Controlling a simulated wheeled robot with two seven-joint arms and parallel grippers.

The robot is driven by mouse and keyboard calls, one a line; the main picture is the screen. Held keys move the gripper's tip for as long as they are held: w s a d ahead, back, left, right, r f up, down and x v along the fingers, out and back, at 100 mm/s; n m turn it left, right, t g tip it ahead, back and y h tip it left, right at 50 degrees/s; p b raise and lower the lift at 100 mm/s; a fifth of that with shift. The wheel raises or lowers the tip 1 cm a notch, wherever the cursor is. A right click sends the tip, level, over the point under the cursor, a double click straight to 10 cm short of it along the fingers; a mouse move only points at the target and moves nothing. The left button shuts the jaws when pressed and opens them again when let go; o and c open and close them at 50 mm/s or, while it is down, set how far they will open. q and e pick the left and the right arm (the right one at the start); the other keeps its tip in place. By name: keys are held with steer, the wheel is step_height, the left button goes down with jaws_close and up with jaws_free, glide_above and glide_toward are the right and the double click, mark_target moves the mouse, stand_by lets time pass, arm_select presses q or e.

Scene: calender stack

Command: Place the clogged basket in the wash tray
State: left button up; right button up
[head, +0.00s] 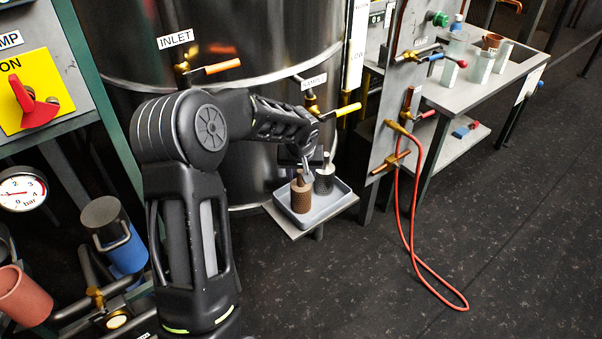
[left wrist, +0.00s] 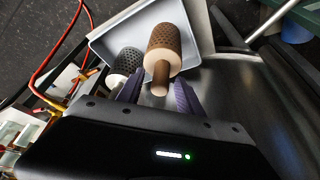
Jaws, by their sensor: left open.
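My left gripper (head: 309,168) is just above the two baskets. In the left wrist view, its purple-grey fingers (left wrist: 158,92) are open on either side of the brown basket's stem (left wrist: 160,78), with gaps. The brown basket (left wrist: 164,44) and the tray (left wrist: 205,22) lie beyond the fingertips. My right gripper is not in view.
The tray sits on a small shelf (head: 345,207) by the tank (head: 110,50). Valves with orange and yellow handles (head: 349,109) stick out above. A red hose (head: 400,215) hangs at the right. A grey bench (head: 455,95) holds cups. The floor at the lower right is clear.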

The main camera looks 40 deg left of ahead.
arm_select(q)
steer(key=v, duration=1.2)
steer(key=shift+r, duration=0.1)
stand_by(0.6)
steer(key=s+d+f+m+g+h, duration=0.1)
steer(key=s+d+f+m+h, duration=0.15)
steer(key=d+f, duration=0.8)
steer(key=s+d+f+m+h, duration=0.1)
steer(key=s+d+f+h, duration=0.15)
steer(key=d+f, duration=0.75)
steer(key=s+d+f+m+g+h, duration=0.1)
steer(key=s+d+f, duration=0.5)
steer(key=s, duration=0.4)
steer(key=s+d+f, duration=0.6)
steer(key=s+f, duration=0.2)
steer(key=s, duration=0.2)
steer(key=shift+d+f+m+g+h, duration=0.3)
steer(key=shift+f+m+g+h, duration=0.05)
steer(key=shift+g+h, duration=0.05)
